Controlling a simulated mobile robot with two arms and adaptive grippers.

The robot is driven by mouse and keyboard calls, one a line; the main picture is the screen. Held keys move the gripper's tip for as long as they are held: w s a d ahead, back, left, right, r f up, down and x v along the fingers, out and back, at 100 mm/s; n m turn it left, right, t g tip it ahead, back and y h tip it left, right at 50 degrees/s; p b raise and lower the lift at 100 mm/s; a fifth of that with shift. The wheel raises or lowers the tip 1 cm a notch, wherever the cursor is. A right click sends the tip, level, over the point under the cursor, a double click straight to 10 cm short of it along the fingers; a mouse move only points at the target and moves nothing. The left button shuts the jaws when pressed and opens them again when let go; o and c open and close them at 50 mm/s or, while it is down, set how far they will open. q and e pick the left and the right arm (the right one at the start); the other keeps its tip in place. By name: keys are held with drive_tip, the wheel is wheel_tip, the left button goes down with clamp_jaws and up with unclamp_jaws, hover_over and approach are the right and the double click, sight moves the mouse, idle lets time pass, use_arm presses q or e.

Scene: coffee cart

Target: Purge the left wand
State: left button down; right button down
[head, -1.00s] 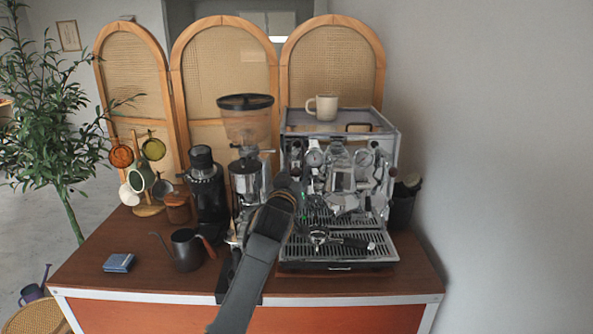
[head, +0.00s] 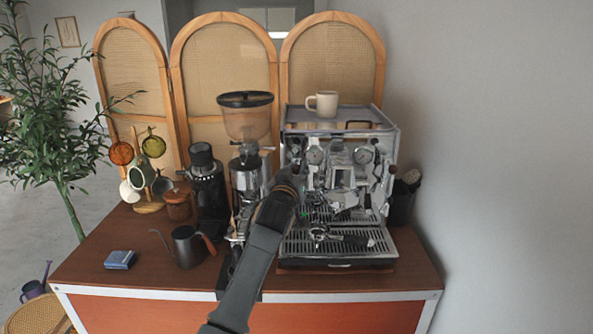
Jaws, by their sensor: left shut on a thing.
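The chrome espresso machine (head: 340,128) stands at the right of the cart top. My left gripper (head: 290,178) is at the machine's left front, beside the group area. It is shut on a part there, but the wrist hides which part. The left wand is hidden behind my gripper and arm, so I cannot make it out. On the right side of the machine front, a matching dark-handled part (head: 387,172) is in plain view. No steam or water can be seen. My right gripper is not in view.
A portafilter (head: 318,235) lies on the drip tray (head: 345,255). A grinder (head: 245,120) stands close left of my arm. A kettle (head: 187,248), a blue folded cloth (head: 119,260) and a mug tree (head: 150,207) are farther left. A cream mug (head: 327,104) sits on the machine.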

use_arm(q)
drive_tip(key=shift+w+r+n+g+y+p, duration=0.15)
drive_tip(key=shift+r+g+p, duration=0.45)
drive_tip(key=shift+p, duration=1.3)
drive_tip(key=shift+r+n+g+y+p, duration=0.1)
drive_tip(key=shift+r+g+p, duration=0.1)
drive_tip(key=shift+g+p, duration=1.2)
drive_tip(key=shift+w+r+n+g+y+p, duration=0.15)
drive_tip(key=shift+r+g+p, duration=0.2)
drive_tip(key=shift+p, duration=2)
drive_tip(key=shift+r+g+p, duration=0.1)
drive_tip(key=shift+g+p, duration=0.35)
drive_tip(key=shift+g, duration=0.3)
drive_tip(key=c, duration=1.1)
unclamp_jaws()
drive_tip(key=shift+s+r, duration=0.1)
drive_tip(key=shift+s, duration=0.05)
drive_tip(key=v, duration=1.1)
drive_tip(key=shift+s+a+r, duration=0.15)
drive_tip(key=shift+s+r, duration=0.1)
drive_tip(key=shift+s, duration=0.05)
